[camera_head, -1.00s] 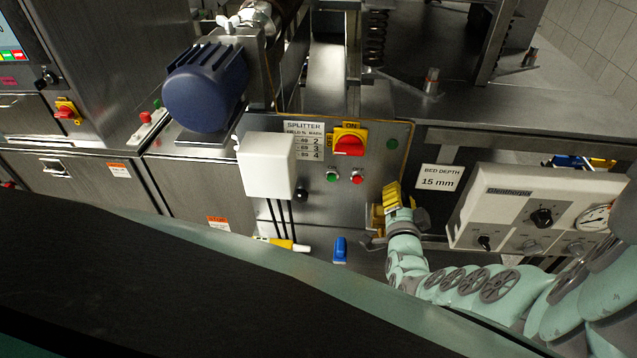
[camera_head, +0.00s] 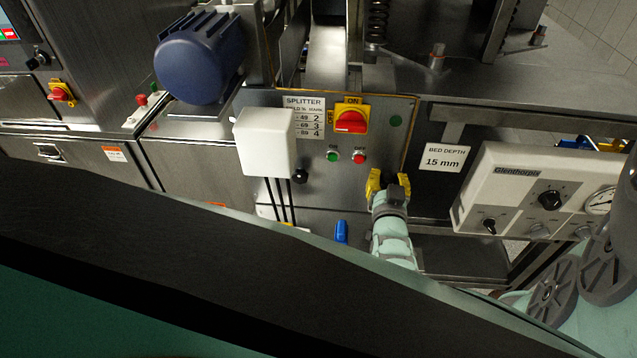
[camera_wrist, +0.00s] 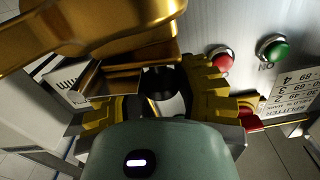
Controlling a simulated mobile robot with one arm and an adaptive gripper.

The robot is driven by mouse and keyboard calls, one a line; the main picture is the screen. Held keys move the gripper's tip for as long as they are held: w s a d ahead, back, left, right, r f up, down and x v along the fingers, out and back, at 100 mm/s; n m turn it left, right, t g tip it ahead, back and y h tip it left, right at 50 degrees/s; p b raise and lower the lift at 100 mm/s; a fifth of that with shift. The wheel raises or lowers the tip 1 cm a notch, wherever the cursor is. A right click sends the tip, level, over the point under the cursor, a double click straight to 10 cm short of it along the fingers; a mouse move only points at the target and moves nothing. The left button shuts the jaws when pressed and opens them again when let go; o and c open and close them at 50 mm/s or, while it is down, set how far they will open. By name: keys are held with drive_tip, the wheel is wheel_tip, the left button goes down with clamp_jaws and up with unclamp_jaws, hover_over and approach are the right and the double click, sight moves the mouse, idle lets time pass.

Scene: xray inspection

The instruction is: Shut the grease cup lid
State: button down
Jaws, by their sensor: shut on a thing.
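My gripper (camera_head: 389,181) has its yellow fingers at the front of the splitter panel, low on its right side. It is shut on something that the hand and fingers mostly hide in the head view. In the wrist view, my gripper (camera_wrist: 160,92) has a finger on each side of a dark round part and a brass edge. A large curved brass piece (camera_wrist: 95,35), apparently the grease cup lid, fills the upper left close to the camera. The cup body and hinge are hidden, so I cannot tell the lid's angle.
The red rotary switch (camera_head: 350,121) and the green and red buttons (camera_head: 346,157) sit just above and left of my gripper. A white box (camera_head: 264,141) with cables is farther left. The Glenthorpix control box (camera_head: 545,200) stands to the right. A dark belt (camera_head: 150,245) crosses in front.

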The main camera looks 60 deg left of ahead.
drive_tip(key=shift+s+a+f+n+b, duration=0.2)
drive_tip(key=shift+s+a+n+b, duration=0.15)
drive_tip(key=shift+n, duration=0.35)
drive_tip(key=shift+d, duration=0.1)
drive_tip(key=c, duration=0.7)
unclamp_jaws()
drive_tip(key=shift+o, duration=0.2)
drive_tip(key=v, duration=1.2)
drive_tip(key=shift+w, duration=0.1)
